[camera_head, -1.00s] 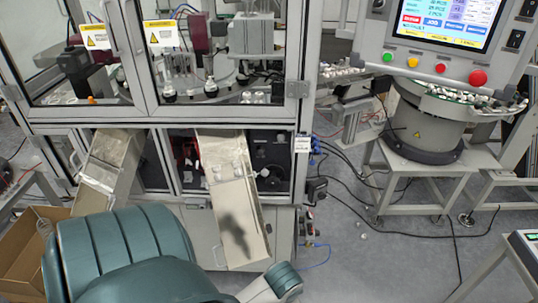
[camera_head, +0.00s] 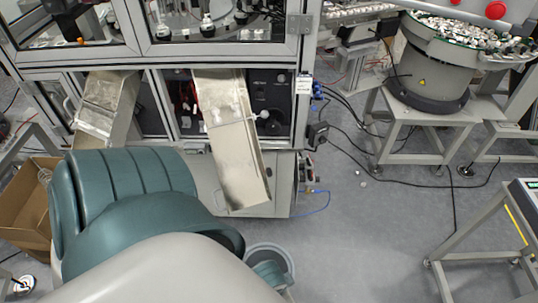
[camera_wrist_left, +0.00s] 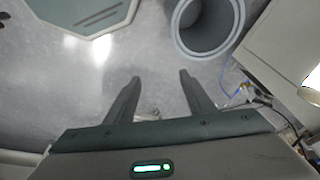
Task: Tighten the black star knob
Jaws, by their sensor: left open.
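I cannot make out the black star knob for certain in either view. The dark recess (camera_head: 278,95) in the lower front of the machine, right of the metal chute, holds black parts too small to tell apart. My left gripper (camera_wrist_left: 160,76) shows in the left wrist view, its two dark fingers apart with nothing between them, above the grey floor. In the head view my teal and grey left arm fills the lower left, and its fingers cannot be seen there. My right gripper is in neither view.
A metal chute (camera_head: 232,150) slopes from the machine front, with another chute (camera_head: 104,112) to its left. A grey bucket (camera_wrist_left: 237,18) stands on the floor near the gripper. A cardboard box (camera_head: 22,215) is at the left. A feeder bowl (camera_head: 432,60) stands right. Floor at centre right is mostly clear, with cables.

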